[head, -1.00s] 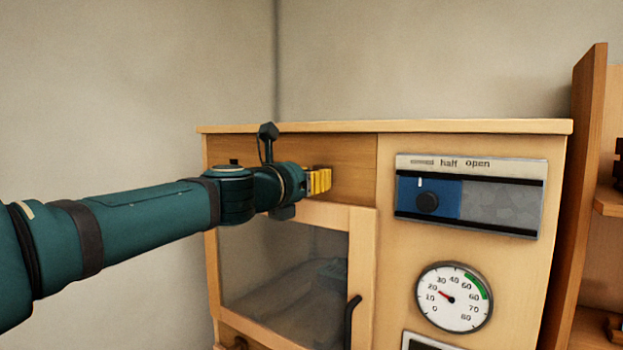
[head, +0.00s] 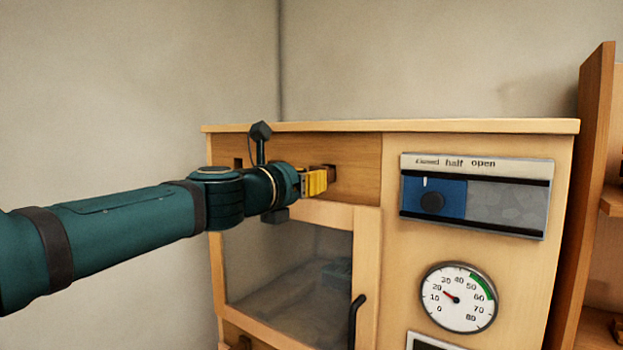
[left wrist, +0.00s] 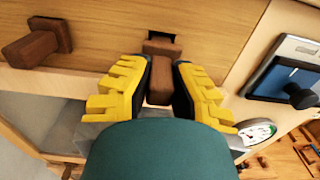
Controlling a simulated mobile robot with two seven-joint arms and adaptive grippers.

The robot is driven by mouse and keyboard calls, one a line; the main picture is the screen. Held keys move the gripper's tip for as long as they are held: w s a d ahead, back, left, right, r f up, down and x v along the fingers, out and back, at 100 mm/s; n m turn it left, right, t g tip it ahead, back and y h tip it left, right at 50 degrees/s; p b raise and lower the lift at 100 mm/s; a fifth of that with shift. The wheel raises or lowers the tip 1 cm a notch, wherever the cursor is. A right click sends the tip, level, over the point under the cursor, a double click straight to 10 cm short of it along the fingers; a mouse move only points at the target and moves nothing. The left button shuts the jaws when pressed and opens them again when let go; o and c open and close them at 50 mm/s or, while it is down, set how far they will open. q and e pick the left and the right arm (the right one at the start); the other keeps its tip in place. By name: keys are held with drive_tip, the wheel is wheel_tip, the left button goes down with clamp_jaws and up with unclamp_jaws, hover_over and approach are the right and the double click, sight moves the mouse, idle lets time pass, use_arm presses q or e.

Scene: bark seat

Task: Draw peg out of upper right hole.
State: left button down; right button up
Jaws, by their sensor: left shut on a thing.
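My left gripper (head: 313,183) is at the upper front board of the wooden cabinet, its yellow fingers shut on a dark brown peg. In the left wrist view the peg (left wrist: 160,88) is between the fingers, and its wider collar (left wrist: 162,48) shows just beyond the fingertips. A dark upper right hole (left wrist: 164,37) is partly uncovered behind the collar. Whether the peg's far end is still inside is hidden. A second brown peg (left wrist: 36,46) sticks out of the board at the left; in the head view it is mostly behind my arm. My right gripper is not in view.
Below the board is a glazed door (head: 285,270) with a black handle (head: 356,322). To the right are a blue slider panel with a knob (head: 432,202) and a round dial (head: 458,298). A wooden shelf unit (head: 590,200) stands at the far right.

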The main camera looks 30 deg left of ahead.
use_arm(q)
drive_tip(key=s+p, duration=0.1)
drive_tip(key=s, duration=0.6)
drive_tip(key=shift+s+a, duration=0.3)
idle(0.8)
idle(0.6)
